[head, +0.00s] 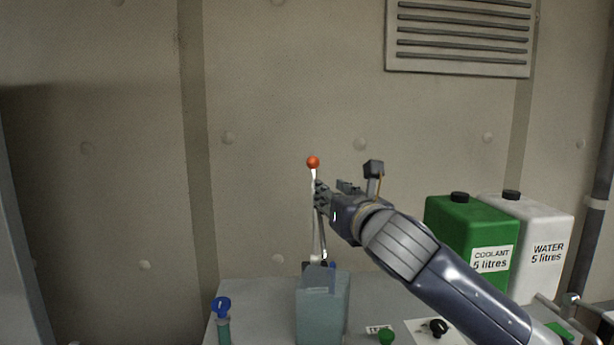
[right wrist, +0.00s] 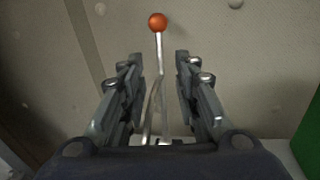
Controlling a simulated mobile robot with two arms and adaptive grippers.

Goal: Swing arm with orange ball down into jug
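The orange ball (head: 313,162) tops a thin pale arm (head: 317,240) that stands nearly upright behind the jug. The jug (head: 322,305) is a translucent blue-grey container on the bench. My right gripper (head: 319,194) is beside the arm's upper part, just below the ball. In the right wrist view the ball (right wrist: 157,22) and the arm (right wrist: 159,55) show between my right gripper's (right wrist: 155,75) two separated fingers, with gaps on both sides. The gripper is open. The arm's foot is partly hidden behind the jug. My left gripper is not in view.
A green coolant container (head: 458,225) and a white water container (head: 545,225) stand at the right. A blue-topped tube (head: 222,308) stands left of the jug. A green knob (head: 386,337) and a black knob (head: 436,327) sit right of it. A concrete wall (head: 270,100) is behind.

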